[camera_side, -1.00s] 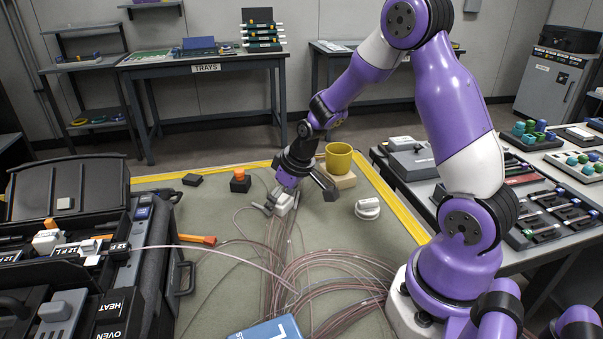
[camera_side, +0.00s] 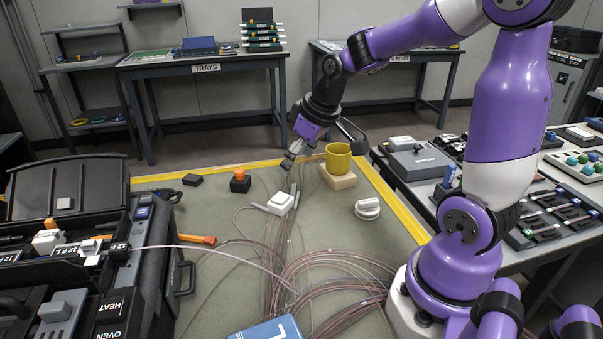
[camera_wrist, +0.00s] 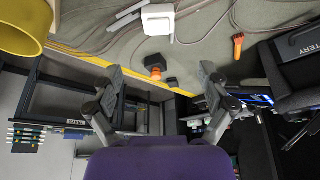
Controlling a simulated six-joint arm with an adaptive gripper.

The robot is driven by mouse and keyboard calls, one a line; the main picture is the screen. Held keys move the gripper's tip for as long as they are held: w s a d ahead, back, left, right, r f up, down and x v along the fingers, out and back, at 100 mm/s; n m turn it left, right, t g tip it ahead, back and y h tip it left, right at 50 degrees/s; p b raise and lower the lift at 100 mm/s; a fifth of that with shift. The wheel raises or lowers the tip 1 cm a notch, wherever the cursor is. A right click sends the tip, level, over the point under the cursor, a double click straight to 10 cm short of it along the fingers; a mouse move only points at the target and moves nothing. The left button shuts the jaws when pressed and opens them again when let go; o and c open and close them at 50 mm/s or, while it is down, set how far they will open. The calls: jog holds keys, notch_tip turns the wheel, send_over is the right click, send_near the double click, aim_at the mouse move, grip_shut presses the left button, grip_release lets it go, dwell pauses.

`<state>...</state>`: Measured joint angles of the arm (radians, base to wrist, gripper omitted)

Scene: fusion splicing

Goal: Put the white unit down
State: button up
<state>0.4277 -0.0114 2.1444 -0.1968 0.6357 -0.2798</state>
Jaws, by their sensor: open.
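The white unit (camera_side: 280,202) lies on the green-grey mat (camera_side: 330,232) among the loose cables, left of the yellow cup. In the wrist view the white unit (camera_wrist: 158,22) shows at the top centre, apart from the fingers. My gripper (camera_side: 289,160) is above and behind the white unit, clear of it. In the wrist view my gripper (camera_wrist: 165,80) has its fingers spread wide with nothing between them.
A yellow cup (camera_side: 338,158) stands on a wooden block (camera_side: 338,179). A white round piece (camera_side: 367,208), a black block with an orange knob (camera_side: 240,181) and an orange-handled tool (camera_side: 197,239) lie nearby. An open black case (camera_side: 150,270) stands at left.

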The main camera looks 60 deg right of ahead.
jog(key=s+a+r+t, duration=0.1)
jog(key=s+a+r, duration=0.4)
jog(key=s+a, duration=0.4)
jog(key=shift+s+a+r, duration=0.15)
jog(key=shift+s+r, duration=0.05)
jog(key=shift+s, duration=0.35)
dwell(0.5)
